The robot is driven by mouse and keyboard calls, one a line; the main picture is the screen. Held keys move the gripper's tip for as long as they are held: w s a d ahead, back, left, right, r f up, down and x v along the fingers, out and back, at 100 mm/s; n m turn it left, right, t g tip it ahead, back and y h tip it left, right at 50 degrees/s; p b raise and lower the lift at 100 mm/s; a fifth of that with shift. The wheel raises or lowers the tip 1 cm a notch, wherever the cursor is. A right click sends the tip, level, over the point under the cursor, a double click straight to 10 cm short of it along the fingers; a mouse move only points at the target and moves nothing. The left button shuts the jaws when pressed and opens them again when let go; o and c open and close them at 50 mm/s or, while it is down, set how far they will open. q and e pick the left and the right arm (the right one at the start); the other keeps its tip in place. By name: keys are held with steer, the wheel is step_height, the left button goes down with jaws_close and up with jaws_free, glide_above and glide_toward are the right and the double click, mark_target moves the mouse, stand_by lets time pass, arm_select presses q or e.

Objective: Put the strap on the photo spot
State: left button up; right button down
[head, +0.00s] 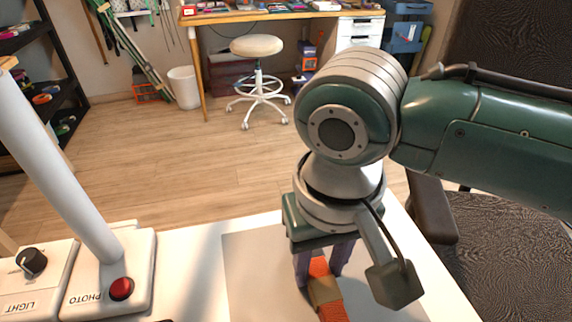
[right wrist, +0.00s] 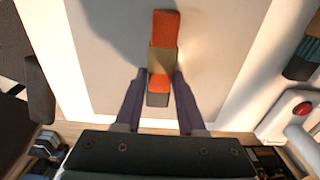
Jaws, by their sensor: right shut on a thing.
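The strap (head: 331,311) is orange with a tan band and lies lengthwise between the fingers of my right gripper (head: 321,272). The right gripper is shut on it. In the right wrist view the strap (right wrist: 166,27) points away from my right gripper (right wrist: 158,76), with a grey end between the fingers. A flat grey panel (head: 250,268) on the white table lies under the strap; it also shows in the right wrist view (right wrist: 105,45). I cannot tell whether the strap touches it. No marking naming a photo spot shows on the panel. My left gripper is out of view.
A white box with a red button (head: 121,288) and the word PHOTO stands left of the panel, with a white post rising from it. A LIGHT box with a black knob (head: 32,262) is beside it. A dark chair (head: 500,240) is at the right. The panel's left part is clear.

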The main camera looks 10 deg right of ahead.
mark_target(319, 273)
steer(key=shift+f, duration=0.1)
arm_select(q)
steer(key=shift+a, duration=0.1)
arm_select(e)
steer(key=c, duration=0.5)
jaws_free()
step_height(319, 273, up, 11)
steer(key=p, duration=0.4)
steer(key=s+a+f+n+t+y, duration=0.1)
steer(key=s+a+n+y, duration=0.15)
steer(key=s, duration=0.45)
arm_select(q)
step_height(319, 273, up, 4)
arm_select(e)
steer(key=s+d+t+h, duration=0.1)
steer(key=s+d, duration=0.2)
steer(key=d, duration=0.3)
steer(key=s+d+f+t+h, duration=0.1)
steer(key=s+d, duration=0.2)
steer(key=d, duration=0.3)
steer(key=shift+s+m, duration=0.3)
steer(key=shift+m, duration=0.15)
